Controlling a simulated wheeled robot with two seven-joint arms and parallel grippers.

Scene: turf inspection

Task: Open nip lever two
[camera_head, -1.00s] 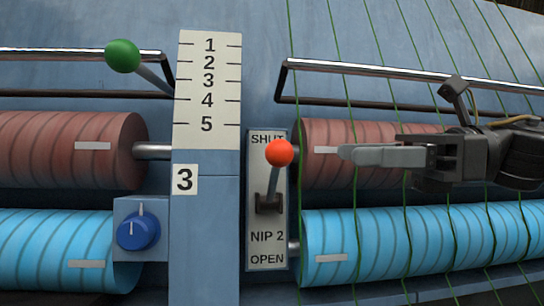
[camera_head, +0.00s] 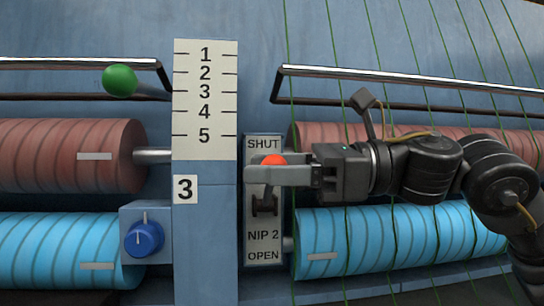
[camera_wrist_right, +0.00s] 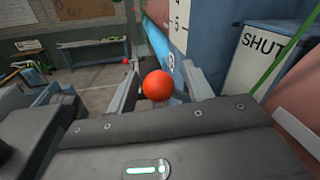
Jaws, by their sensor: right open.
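The nip two lever has an orange-red ball knob (camera_head: 273,158) and a dark pivot (camera_head: 265,207) on a white plate (camera_head: 263,246) marked SHUT at the top, NIP 2 and OPEN at the bottom. The knob stands near the SHUT end. My right gripper (camera_head: 252,174) reaches in from the right, with a grey finger covering the lower knob and the stem. In the right wrist view the knob (camera_wrist_right: 157,86) sits between the two spread fingers, with a gap visible on each side. My left gripper is not in view.
A numbered scale post (camera_head: 205,60) stands left of the plate. Further left are a blue dial (camera_head: 145,239) and a green ball knob (camera_head: 120,79). Red rollers (camera_head: 60,150) and blue rollers (camera_head: 390,240) lie on both sides. Green strands (camera_head: 334,60) run down the right side.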

